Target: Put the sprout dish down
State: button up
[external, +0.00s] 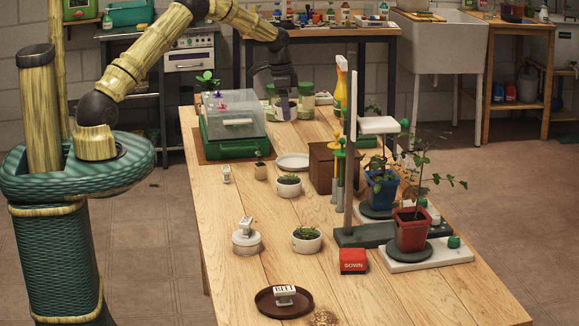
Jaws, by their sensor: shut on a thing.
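My gripper (285,108) is at the far end of the wooden table, pointing down among glass jars with green lids. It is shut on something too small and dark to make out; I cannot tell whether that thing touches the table. Two white dishes with green sprouts stand upright on the table, well apart from my gripper: one near the middle (289,190) and one nearer the front (306,245). I cannot tell from this view which one the task means.
A clear-lidded propagator (235,145) stands left of my gripper. An empty white plate (293,161), a brown box (321,168) and a tall post on a grey base (349,150) stand nearby. Potted plants line the right side. The table's left front (222,210) has bare wood.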

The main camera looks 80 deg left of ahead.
notch_tip(320, 180, down, 2)
jog(key=shift+w+f, duration=0.1)
jog(key=shift+f, duration=0.15)
jog(key=p, duration=0.1)
send_near(296, 162)
jog(key=shift+s+d+f, duration=0.1)
jog(key=shift+s+d, duration=0.8)
jog(key=shift+s, duration=0.15)
jog(key=shift+f+p, duration=0.55)
jog(key=shift+f, duration=1.35)
jog(key=shift+f+b, duration=0.3)
jog(key=shift+f, duration=0.1)
